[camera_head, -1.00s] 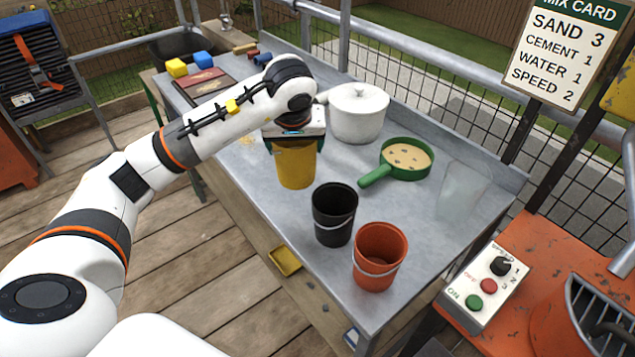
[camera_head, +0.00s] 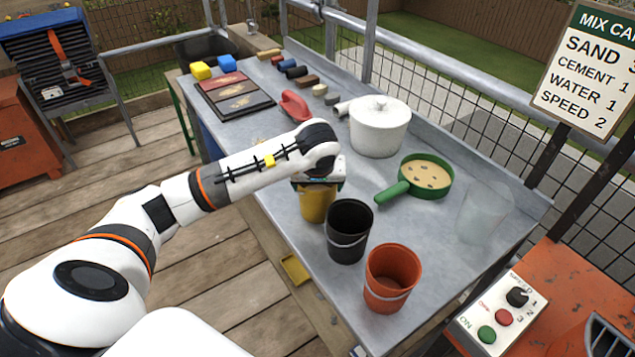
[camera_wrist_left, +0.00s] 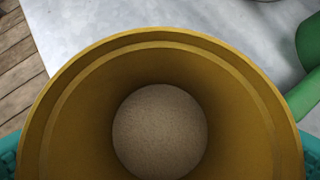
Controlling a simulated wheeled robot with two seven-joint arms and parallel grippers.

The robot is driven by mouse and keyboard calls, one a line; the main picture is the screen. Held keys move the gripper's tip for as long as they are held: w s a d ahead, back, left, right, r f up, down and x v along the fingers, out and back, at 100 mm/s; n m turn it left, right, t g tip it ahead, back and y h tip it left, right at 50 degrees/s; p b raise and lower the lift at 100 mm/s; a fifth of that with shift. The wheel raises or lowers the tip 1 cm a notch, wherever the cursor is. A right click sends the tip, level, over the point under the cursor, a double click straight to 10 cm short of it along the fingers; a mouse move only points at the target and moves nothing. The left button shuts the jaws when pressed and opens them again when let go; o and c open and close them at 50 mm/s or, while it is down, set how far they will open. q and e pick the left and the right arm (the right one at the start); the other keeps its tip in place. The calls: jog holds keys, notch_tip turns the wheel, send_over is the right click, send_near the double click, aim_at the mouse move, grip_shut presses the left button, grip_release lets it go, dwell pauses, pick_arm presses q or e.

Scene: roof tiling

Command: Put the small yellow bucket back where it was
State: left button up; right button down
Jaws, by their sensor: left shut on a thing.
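The small yellow bucket (camera_head: 317,205) is at the left edge of the metal table, beside the black bucket (camera_head: 348,232). My left gripper (camera_head: 319,184) is above it and shut on it. In the left wrist view the yellow bucket (camera_wrist_left: 160,50) fills the frame, with sandy-coloured material or a sandy bottom inside. Teal finger pads touch its rim on both sides. The bucket looks upright. I cannot tell whether its base touches the table. My right gripper is not in view.
An orange bucket (camera_head: 392,278) stands in front of the black one. A green pan (camera_head: 426,178), a white pot (camera_head: 379,127) and a clear container (camera_head: 485,213) stand to the right. The table (camera_head: 290,150) has some bare metal behind the yellow bucket.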

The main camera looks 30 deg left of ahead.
pick_arm(q)
jog(key=shift+f, duration=0.1)
jog(key=o, duration=1.2)
jog(key=shift+c, duration=0.2)
jog(key=shift+o, duration=0.8)
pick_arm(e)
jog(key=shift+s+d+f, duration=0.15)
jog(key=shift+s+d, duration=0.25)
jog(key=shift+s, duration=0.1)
pick_arm(q)
jog(key=shift+r, duration=0.2)
jog(key=v, duration=1.2)
jog(key=shift+d, duration=0.1)
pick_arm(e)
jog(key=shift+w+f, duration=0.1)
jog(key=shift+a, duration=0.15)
pick_arm(q)
jog(key=shift+f, duration=0.1)
